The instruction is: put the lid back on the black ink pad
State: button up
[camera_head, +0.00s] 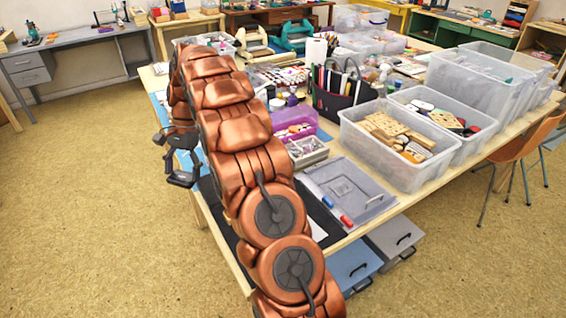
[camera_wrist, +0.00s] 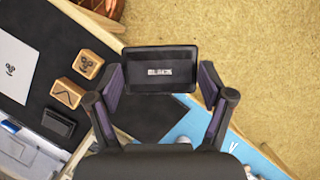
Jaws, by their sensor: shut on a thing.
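A black lid (camera_wrist: 160,58) with a white "BLACK" label lies between the two fingers of my gripper (camera_wrist: 160,82) in the wrist view. The fingers hold it by its left and right sides. In the head view my gripper (camera_head: 172,160) is at the left edge of the table; I cannot make out the lid clearly there. A small black, box-like thing (camera_wrist: 58,123) sits on the dark mat, left of my gripper in the wrist view. It may be the ink pad, but I cannot read any label on it.
Two wooden stamps, one (camera_wrist: 88,64) above the other (camera_wrist: 67,92), stand on the dark mat (camera_wrist: 75,30) near a white sheet (camera_wrist: 15,65). A blue mat (camera_wrist: 250,158) covers the table's lower right. Bare floor (camera_wrist: 250,50) lies beyond the wooden edge.

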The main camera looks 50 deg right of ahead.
jog(key=s+d+f+m+t+p, duration=0.1)
jog(key=s+d+m+p, duration=0.1)
jog(key=s+d, duration=0.4)
jog(key=s+d+f+m+p, duration=0.1)
jog(key=s+d+m+p, duration=0.1)
jog(key=s+d, duration=0.4)
jog(key=s+d+f+m+t+p, duration=0.1)
jog(key=s+d+m+p, duration=0.1)
jog(key=s+d, duration=0.4)
jog(key=shift+d+f+m+t+p, duration=0.2)
jog(key=shift+d+p, duration=0.15)
jog(key=shift+d, duration=0.95)
jog(key=shift+d+f+m+t+p, duration=0.1)
jog(key=shift+d+f+m+p, duration=0.2)
jog(key=shift+d, duration=0.95)
jog(key=shift+f+b, duration=0.85)
jog(key=shift+f, duration=1.9)
jog(key=shift+f, duration=0.6)
jog(key=o, duration=0.7)
